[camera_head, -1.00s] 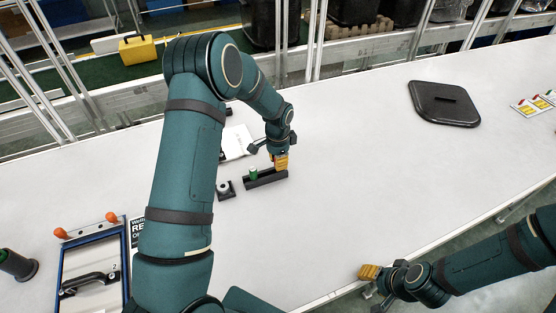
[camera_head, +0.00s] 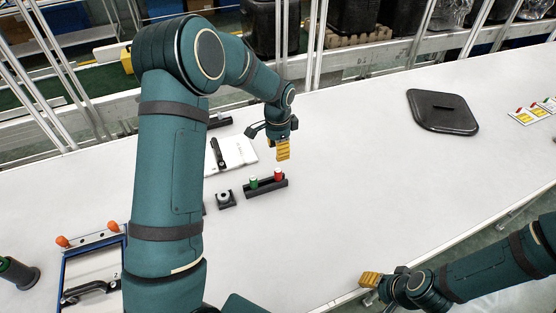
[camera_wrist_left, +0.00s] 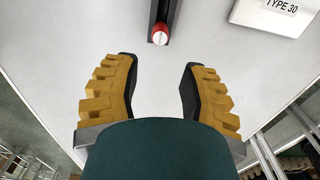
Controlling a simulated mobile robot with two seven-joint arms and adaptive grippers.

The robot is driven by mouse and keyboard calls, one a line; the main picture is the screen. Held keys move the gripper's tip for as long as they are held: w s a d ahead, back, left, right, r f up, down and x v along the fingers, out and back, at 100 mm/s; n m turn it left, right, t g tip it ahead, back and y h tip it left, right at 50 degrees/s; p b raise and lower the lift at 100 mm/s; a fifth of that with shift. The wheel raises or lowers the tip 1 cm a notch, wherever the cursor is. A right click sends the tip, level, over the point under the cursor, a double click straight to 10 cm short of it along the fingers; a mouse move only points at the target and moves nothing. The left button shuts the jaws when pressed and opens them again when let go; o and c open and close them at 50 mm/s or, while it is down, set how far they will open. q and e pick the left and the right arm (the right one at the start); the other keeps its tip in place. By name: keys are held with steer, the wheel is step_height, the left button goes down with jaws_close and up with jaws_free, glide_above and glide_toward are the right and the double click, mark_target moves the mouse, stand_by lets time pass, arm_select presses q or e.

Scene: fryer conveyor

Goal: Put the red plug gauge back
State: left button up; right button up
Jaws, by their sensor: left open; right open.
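The red plug gauge (camera_head: 279,176) stands upright in the right end of a black holder (camera_head: 266,188), beside a green plug gauge (camera_head: 253,183). In the left wrist view the red gauge's round top (camera_wrist_left: 160,38) shows beyond the open fingers, in the dark holder. My left gripper (camera_head: 283,150) is open and empty, above and behind the holder, clear of the red gauge; its fingers (camera_wrist_left: 158,88) are wide apart in the wrist view. My right gripper (camera_head: 370,280) is at the table's front edge, away from the holder, and holds nothing visible.
A small black block with a round ring (camera_head: 225,198) sits left of the holder. A white case (camera_head: 232,153) lies behind it. A blue-framed tray (camera_head: 92,262) is at the left front. A black lid (camera_head: 443,111) lies at the back right. The table's middle right is clear.

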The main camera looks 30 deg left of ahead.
arm_select(q)
step_height(320, 180, up, 4)
steer(key=shift+f, duration=0.2)
stand_by(0.5)
